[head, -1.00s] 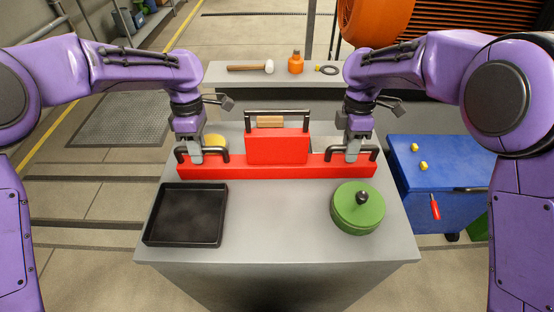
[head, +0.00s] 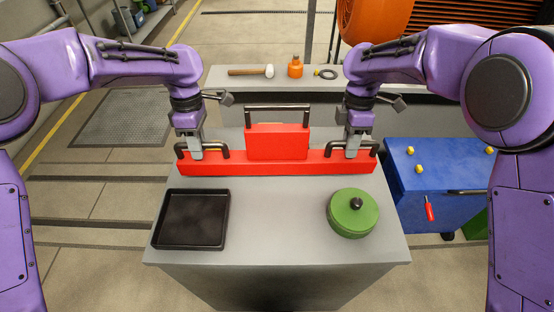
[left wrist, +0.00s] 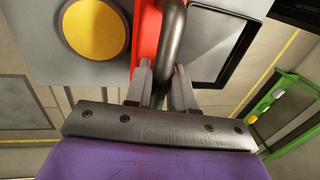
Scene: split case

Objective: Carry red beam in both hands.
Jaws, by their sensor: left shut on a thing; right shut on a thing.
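The long red beam (head: 277,167) runs left to right across the grey table in the head view, roughly level, and appears lifted above the top. It has a black handle near each end. A red block (head: 277,141) with a tall black handle sits at its middle. My left gripper (head: 195,152) is shut on the beam's left handle, and the left wrist view shows the dark bar of that handle (left wrist: 172,40) between the fingers. My right gripper (head: 352,151) is shut on the right handle. The beam hides its underside and part of the table behind.
A black tray (head: 191,246) lies front left on the grey table (head: 280,235), and a green lidded pot (head: 352,222) front right. A yellow round thing (left wrist: 95,28) shows beside the beam. A blue cabinet (head: 437,175) stands right; a shelf (head: 225,85) with small items is behind.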

